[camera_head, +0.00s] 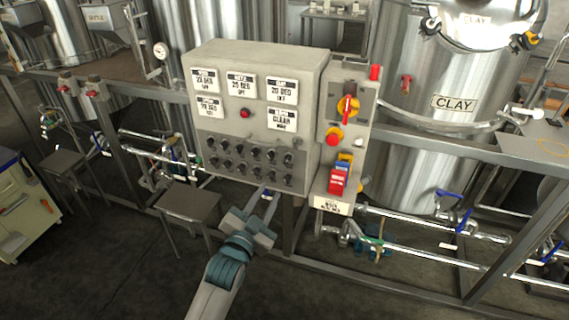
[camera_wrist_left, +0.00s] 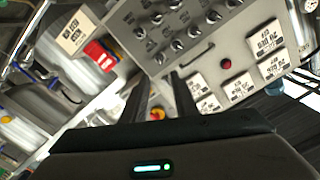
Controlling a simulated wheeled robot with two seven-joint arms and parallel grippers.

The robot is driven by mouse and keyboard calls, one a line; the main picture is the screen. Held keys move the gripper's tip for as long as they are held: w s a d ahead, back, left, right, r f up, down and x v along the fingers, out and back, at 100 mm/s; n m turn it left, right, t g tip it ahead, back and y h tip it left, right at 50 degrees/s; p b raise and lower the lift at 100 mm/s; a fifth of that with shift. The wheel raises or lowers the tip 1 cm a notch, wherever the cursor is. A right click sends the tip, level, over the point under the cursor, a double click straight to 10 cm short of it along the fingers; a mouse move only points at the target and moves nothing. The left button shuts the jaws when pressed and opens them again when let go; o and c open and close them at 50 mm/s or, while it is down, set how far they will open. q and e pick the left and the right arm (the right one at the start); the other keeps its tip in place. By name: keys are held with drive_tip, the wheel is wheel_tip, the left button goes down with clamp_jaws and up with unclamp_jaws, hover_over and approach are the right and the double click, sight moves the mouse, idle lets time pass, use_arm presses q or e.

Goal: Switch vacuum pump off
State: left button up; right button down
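A control cabinet (camera_head: 250,60) stands in the middle of the head view. Its lower grey strip carries two rows of black rotary knobs (camera_head: 250,155); these also show in the left wrist view (camera_wrist_left: 178,45). The knob labels are too small to read, so I cannot tell which one belongs to the vacuum pump, and no pump is identifiable. My left gripper (camera_head: 266,192) is just below the cabinet's bottom edge, apart from the knobs. In the left wrist view its two dark fingers (camera_wrist_left: 160,76) stand apart with nothing between them. My right gripper is in neither view.
Steel tanks, including one marked CLAY (camera_head: 454,103), stand behind rails and pipes. A stool (camera_head: 188,204) is at the left.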

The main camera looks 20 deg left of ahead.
sight(286, 162)
use_arm(q)
drive_tip(key=w+p, duration=0.1)
drive_tip(key=w, duration=0.3)
drive_tip(key=w+p, duration=0.1)
drive_tip(key=w, duration=0.4)
drive_tip(key=w+p, duration=0.1)
drive_tip(key=w, duration=0.4)
drive_tip(key=shift+w+d, duration=0.15)
drive_tip(key=shift+d, duration=0.1)
clamp_jaws()
